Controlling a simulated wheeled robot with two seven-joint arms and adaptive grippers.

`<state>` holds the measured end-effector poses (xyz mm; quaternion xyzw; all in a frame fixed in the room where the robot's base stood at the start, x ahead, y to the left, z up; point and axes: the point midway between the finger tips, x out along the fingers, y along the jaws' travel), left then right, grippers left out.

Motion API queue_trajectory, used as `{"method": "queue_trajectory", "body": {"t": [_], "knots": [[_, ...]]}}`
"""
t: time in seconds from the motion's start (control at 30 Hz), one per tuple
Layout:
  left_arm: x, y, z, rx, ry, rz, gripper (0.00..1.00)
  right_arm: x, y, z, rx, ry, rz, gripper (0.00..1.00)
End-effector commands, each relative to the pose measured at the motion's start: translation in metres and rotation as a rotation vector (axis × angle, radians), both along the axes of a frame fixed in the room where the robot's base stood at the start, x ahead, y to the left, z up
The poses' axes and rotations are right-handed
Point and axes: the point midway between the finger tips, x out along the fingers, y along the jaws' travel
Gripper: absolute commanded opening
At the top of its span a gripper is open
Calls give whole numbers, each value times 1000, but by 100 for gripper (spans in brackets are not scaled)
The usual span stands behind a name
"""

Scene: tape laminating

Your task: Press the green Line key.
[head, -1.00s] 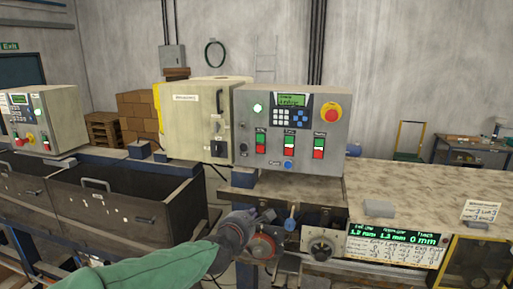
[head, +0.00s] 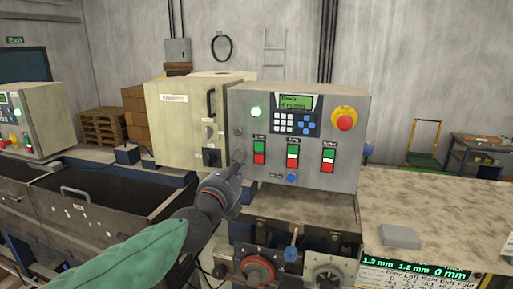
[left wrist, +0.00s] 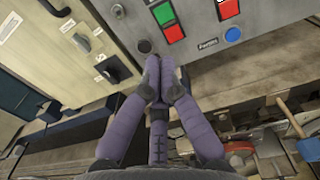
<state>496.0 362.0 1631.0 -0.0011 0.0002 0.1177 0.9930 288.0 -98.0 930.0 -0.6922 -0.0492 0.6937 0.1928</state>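The grey control box (head: 300,102) has three green-over-red key pairs on its front. The leftmost green key (head: 260,144) has a small label above it that I cannot read for certain, so I cannot confirm which key is Line. My left gripper (head: 240,160) is at the box's lower left, left of and slightly below that key. In the left wrist view the fingers (left wrist: 157,72) are closed together and empty, below the leftmost green key (left wrist: 164,13) and its red key (left wrist: 174,33). Whether they touch the panel is unclear. My right gripper is out of view.
A red emergency button (head: 344,118) is at the box's upper right, and a blue button (head: 292,179) is at its bottom. A beige cabinet (head: 180,125) with a black handle stands close on the left. Below are a blue-topped lever (head: 290,253) and a red knob (head: 257,270).

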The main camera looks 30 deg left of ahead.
Motion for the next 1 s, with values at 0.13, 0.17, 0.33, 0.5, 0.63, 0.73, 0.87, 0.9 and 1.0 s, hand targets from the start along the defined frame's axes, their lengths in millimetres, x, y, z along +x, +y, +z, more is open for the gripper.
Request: {"method": "queue_trajectory", "body": {"t": [0.13,0.17,0.33,0.5,0.63,0.73,0.87,0.9,1.0], "knots": [[0,0,0,1,0,0,0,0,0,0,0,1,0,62],[0,0,0,1,0,0,0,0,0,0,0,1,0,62],[7,1,-1,1,2,0,0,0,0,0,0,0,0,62],[28,6,-2,2,4,0,0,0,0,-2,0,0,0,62],[51,12,-2,2,4,1,0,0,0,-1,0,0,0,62],[68,16,-1,2,4,1,0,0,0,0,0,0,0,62],[89,21,-1,2,4,0,0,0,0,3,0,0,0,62],[95,23,-1,2,4,0,0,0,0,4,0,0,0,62],[109,26,0,2,4,1,0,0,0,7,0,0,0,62]]}}
